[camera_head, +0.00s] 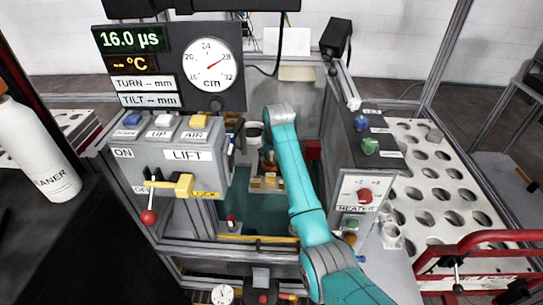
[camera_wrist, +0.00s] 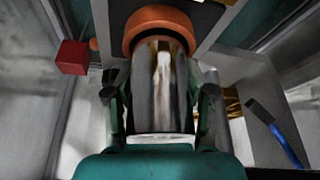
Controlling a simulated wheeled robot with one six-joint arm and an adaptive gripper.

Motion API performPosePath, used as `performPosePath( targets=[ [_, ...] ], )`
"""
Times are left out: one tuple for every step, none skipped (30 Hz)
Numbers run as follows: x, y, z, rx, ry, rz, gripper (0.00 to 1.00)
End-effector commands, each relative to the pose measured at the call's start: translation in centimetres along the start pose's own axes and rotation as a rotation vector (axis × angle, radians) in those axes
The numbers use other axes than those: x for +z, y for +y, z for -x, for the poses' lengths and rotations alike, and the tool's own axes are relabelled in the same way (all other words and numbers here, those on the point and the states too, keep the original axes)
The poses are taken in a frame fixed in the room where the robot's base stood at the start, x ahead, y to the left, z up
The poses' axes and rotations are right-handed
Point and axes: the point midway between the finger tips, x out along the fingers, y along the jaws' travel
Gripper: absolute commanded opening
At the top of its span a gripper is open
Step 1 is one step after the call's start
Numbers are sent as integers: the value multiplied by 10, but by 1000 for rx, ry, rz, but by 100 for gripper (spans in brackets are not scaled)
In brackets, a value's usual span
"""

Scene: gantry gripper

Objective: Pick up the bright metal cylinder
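The bright metal cylinder (camera_wrist: 160,90) fills the middle of the wrist view, with a shiny reflective side. An orange ring-shaped part (camera_wrist: 160,22) is at its far end. The fingers of my gripper (camera_wrist: 161,105) stand on either side of the cylinder, very close to its sides. Whether the pads press on it cannot be told. In the head view my teal arm reaches into the machine, and the gripper area is small and partly hidden behind the arm; I cannot make out the cylinder there.
A red block (camera_wrist: 72,57) and a blue-handled tool (camera_wrist: 274,134) lie to either side in the wrist view. In the head view, the LIFT control box (camera_head: 175,165) stands left of my arm and the heater panel (camera_head: 360,195) right. A perforated white plate (camera_head: 440,180) is farther right.

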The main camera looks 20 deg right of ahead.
Motion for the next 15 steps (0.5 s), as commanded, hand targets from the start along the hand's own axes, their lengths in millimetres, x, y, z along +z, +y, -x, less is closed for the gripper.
performPosePath(
  targets=[
    [0, 0, 0, 0, 0, 0, 14],
    [0, 0, 0, 0, 0, 0, 6],
    [0, 0, 0, 0, 0, 0, 0],
    [0, 0, 0, 0, 0, 0, 0],
    [-1, 0, 1, 0, 2, 0, 0],
    [-1, 0, 1, 0, 2, 0, 0],
    [-1, 0, 1, 0, 2, 0, 0],
    [-1, 0, 1, 0, 2, 0, 0],
    [-1, 0, 1, 0, 2, 0, 0],
    [-1, 0, 1, 0, 2, 0, 0],
    [-2, 0, 2, 0, 3, 0, 0],
    [-2, 0, 4, 0, 3, 0, 0],
    [-3, 0, 5, 0, 4, 0, 0],
    [-4, 0, 8, 0, 4, 0, 0],
    [-6, 0, 12, 0, 4, 0, 0]
  ],
)
